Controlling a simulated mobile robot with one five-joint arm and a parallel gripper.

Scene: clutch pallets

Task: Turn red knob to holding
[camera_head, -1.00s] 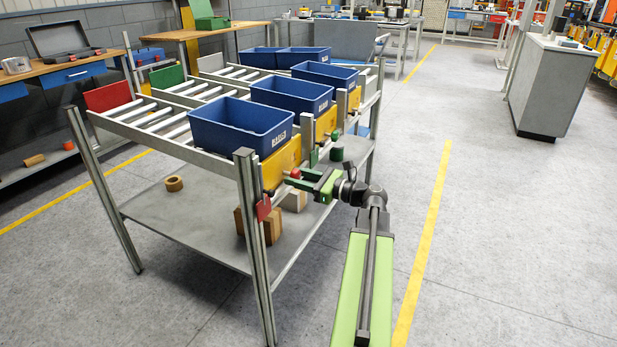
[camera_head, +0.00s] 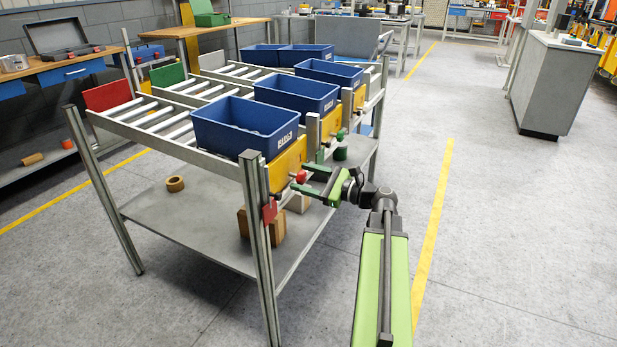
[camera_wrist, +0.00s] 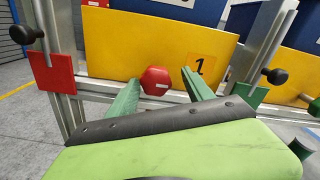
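The red knob (camera_wrist: 156,80) is a faceted red knob with a small pale label, below the yellow panel (camera_wrist: 140,45) of the nearest lane. My gripper (camera_wrist: 161,77) is open, its two green fingers on either side of the knob, with a visible gap on each side in the wrist view. In the head view the knob (camera_head: 300,176) shows at the tips of my gripper (camera_head: 311,180). How deep it sits between the fingers I cannot tell. The yellow panel carries a "1" mark. I cannot read any "holding" mark.
A red plate (camera_wrist: 52,72) with a black ball handle stands left of the knob, and a green plate (camera_wrist: 241,97) with another black handle stands right. A blue bin (camera_head: 240,128) sits on the rollers behind the panel. The floor right of the rack is clear.

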